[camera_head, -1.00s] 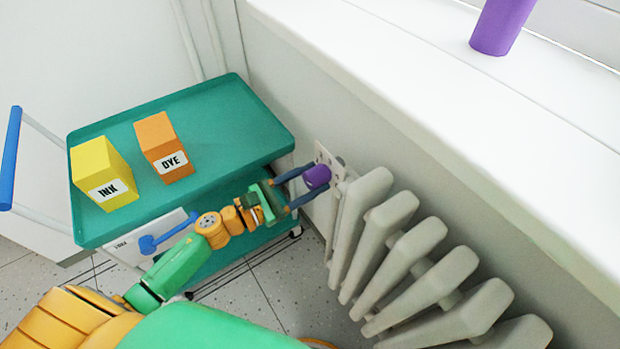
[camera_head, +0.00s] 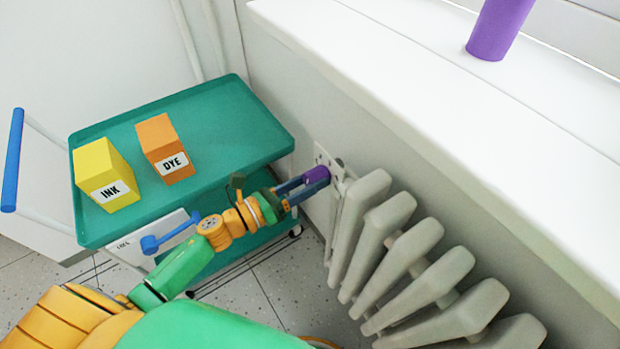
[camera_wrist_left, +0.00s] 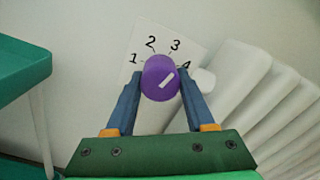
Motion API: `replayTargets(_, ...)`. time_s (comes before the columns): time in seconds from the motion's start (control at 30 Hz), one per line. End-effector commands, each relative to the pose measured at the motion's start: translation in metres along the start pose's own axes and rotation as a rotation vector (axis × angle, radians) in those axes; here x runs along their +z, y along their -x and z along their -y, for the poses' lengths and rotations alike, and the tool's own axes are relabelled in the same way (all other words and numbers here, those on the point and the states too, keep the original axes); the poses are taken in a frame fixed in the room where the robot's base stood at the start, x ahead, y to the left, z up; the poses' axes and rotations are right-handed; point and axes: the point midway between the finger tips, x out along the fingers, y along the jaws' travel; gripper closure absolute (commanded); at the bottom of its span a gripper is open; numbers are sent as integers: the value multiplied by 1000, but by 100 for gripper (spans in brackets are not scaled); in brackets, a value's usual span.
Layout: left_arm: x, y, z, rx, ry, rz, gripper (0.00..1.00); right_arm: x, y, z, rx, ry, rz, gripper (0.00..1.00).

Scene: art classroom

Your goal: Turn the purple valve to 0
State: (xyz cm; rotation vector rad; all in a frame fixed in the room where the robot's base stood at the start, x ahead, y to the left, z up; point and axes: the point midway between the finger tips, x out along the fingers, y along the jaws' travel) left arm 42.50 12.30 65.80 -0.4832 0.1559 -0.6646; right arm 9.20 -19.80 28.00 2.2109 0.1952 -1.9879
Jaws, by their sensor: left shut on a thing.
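The purple valve (camera_head: 316,174) is a round knob on a white dial plate (camera_head: 321,155) at the left end of the radiator. In the left wrist view the valve (camera_wrist_left: 156,68) carries a white line slanting up to the right, roughly toward the 4. The dial plate (camera_wrist_left: 148,33) shows 1, 2, 3 and 4; I cannot see a 0. My left gripper (camera_head: 308,183) is shut on the valve, with a blue finger on either side of it, as the left wrist view also shows (camera_wrist_left: 160,90). My right gripper is not in view.
The ribbed radiator (camera_head: 405,260) stands right of the valve, under the white windowsill (camera_head: 420,95) with a purple cylinder (camera_head: 495,30). A teal cart (camera_head: 215,115) on the left bears a yellow INK box (camera_head: 97,165) and an orange DYE box (camera_head: 158,140).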

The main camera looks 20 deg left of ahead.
Motion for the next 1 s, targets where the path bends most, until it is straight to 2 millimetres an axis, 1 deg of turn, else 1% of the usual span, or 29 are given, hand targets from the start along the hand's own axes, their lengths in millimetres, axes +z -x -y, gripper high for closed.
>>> replayTargets(0.57, 0, 0, 2, 3, 544, 7, 100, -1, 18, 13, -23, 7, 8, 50)
replayTargets(1.0, 1, 0, 4, 4, 963, 14, 100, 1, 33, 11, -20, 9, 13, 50)
